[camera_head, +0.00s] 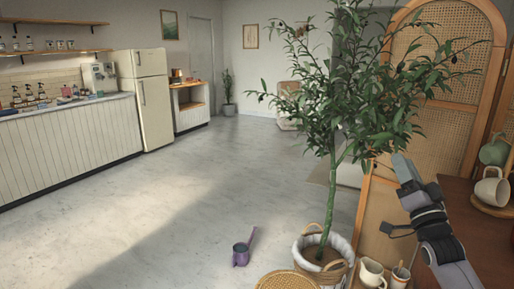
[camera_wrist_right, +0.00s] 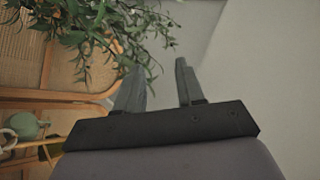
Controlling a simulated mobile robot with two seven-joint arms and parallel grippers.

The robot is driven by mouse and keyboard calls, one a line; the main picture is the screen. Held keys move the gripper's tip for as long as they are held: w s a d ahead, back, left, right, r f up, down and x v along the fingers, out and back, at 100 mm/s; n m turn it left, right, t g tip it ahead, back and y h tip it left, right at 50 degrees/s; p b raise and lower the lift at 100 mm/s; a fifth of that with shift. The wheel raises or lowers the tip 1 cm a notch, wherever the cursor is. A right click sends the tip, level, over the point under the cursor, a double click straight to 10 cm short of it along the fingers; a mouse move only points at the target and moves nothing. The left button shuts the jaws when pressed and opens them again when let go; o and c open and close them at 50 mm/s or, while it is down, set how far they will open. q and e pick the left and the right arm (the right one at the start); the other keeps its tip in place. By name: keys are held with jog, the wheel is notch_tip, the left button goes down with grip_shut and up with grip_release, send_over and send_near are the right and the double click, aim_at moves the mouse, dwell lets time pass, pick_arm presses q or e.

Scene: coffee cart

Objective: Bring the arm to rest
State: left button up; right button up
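My right gripper (camera_head: 405,167) is raised at the right of the head view, in front of the rattan screen and beside the potted tree's leaves. In the right wrist view its two grey fingers (camera_wrist_right: 159,82) stand apart with nothing between them. Olive-like leaves and bare floor show beyond the fingertips. My left gripper and arm do not show in either view.
A potted tree (camera_head: 333,180) stands close to my right arm. The floor at left is clear.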

jog(key=w+d+f+n+g+h, duration=0.2)
jog(key=f+n+g, duration=0.2)
jog(key=f, duration=0.2)
jog(key=w+d+f+n+g+h, duration=0.1)
jog(key=f+n+g+h, duration=0.15)
jog(key=f+n, duration=0.25)
jog(key=s+a+f+g+y, duration=0.1)
jog(key=s+a+f+g, duration=0.1)
jog(key=s+a+f, duration=0.45)
jog(key=s+a+f+g+y, duration=0.15)
jog(key=s+f, duration=0.25)
jog(key=f, duration=0.6)
jog(key=s+a+f+g, duration=0.1)
jog(key=s+a+f, duration=0.2)
jog(key=s, duration=0.6)
jog(key=s+a+f+g+y, duration=0.1)
jog(key=s+a+f, duration=0.2)
jog(key=s, duration=0.6)
jog(key=s+a+f+g+y, duration=0.1)
jog(key=s+a+f+g, duration=0.1)
jog(key=s+f, duration=0.5)
jog(key=shift+s+a+m, duration=0.4)
jog(key=shift+s, duration=0.85)
jog(key=shift+d, duration=0.1)
